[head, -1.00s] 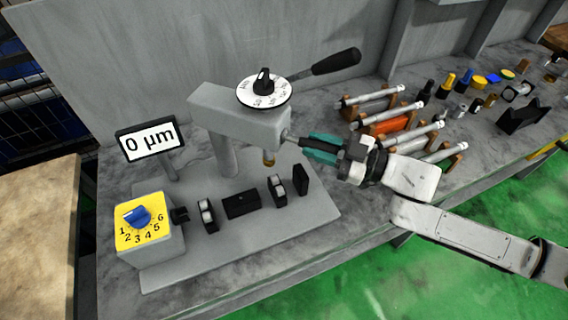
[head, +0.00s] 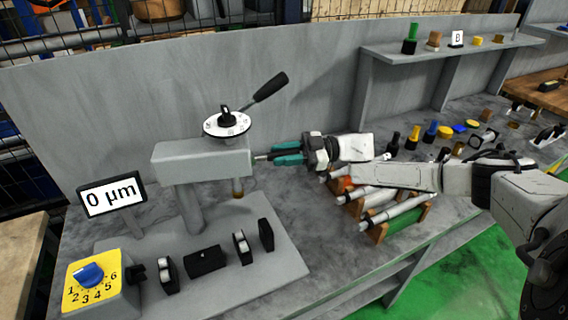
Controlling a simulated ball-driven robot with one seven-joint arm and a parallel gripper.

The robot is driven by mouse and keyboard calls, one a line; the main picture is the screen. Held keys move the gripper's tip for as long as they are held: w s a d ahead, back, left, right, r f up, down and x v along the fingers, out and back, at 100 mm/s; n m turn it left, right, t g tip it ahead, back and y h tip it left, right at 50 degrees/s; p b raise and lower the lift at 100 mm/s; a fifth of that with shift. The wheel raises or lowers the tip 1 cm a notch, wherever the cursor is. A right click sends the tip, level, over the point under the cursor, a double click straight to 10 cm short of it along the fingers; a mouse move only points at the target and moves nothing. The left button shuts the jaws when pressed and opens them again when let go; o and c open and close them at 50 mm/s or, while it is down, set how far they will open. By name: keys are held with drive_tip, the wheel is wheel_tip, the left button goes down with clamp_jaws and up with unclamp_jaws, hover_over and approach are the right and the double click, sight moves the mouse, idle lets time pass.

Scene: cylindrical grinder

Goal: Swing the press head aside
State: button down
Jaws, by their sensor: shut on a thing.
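The grey press head (head: 203,160) is a horizontal block on a round post (head: 191,207), in the left half of the head view. A white dial (head: 227,123) with a black knob and a black-handled lever (head: 270,87) sit on top of it. My gripper (head: 275,155) has teal fingers and is at the right end of the head, shut on a thin side handle (head: 262,158). The fingers hide most of that handle.
Below the head, a base plate (head: 252,284) carries several black supports (head: 202,261). A yellow dial box (head: 92,281) and a "0 µm" display (head: 112,196) stand at left. Racked cylinders (head: 385,205) lie below my arm. A wall panel (head: 90,130) stands behind the head.

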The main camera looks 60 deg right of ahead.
drive_tip(key=shift+w+d+r+n+g+y, duration=0.2)
drive_tip(key=shift+w+d+n+g+y, duration=0.1)
drive_tip(key=shift+w+d+y, duration=0.1)
drive_tip(key=c, duration=0.9)
unclamp_jaws()
drive_tip(key=shift+f, duration=0.1)
drive_tip(key=shift+s, duration=0.1)
drive_tip(key=shift+s+d+f, duration=0.1)
drive_tip(key=shift+s+d, duration=0.05)
drive_tip(key=shift+d, duration=0.1)
drive_tip(key=shift+b+v, duration=1.2)
drive_tip(key=shift+v, duration=3.85)
